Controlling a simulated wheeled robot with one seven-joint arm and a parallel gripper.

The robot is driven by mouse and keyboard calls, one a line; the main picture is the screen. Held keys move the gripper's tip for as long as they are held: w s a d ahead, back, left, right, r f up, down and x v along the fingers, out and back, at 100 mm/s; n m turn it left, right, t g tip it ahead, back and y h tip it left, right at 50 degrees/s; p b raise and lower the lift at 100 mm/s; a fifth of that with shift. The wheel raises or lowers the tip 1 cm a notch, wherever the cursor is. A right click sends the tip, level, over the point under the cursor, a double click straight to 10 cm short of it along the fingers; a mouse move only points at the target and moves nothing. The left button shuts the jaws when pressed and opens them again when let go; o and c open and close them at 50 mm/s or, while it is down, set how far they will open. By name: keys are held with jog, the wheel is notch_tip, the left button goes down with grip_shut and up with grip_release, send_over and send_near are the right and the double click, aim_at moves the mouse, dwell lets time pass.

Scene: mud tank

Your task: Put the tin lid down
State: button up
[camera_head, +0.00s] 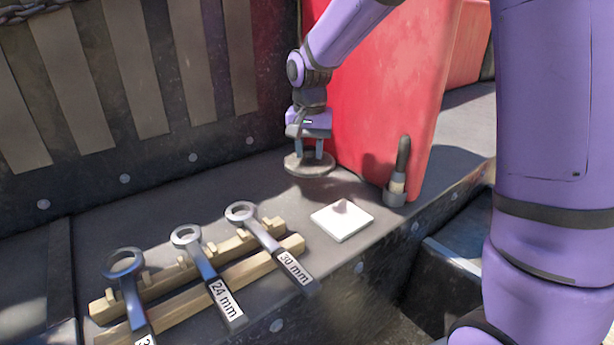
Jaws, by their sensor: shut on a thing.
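The tin lid (309,170) is a round grey disc near the back of the dark metal ledge (270,185), in front of the red panel. My gripper (311,150) points straight down over it, with its fingers shut on the lid's top. The lid looks level and is at or just above the ledge. I cannot tell whether its underside touches the surface.
A dark-handled brush-like tool (399,175) stands by the red panel (385,90). Wrenches, including a 30 mm one (270,240), lie on a wooden rack (165,290). The ledge drops off at the front right.

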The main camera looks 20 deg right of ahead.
jog(key=shift+f, duration=3.35)
jog(key=shift+f, duration=0.1)
jog(key=o, duration=0.9)
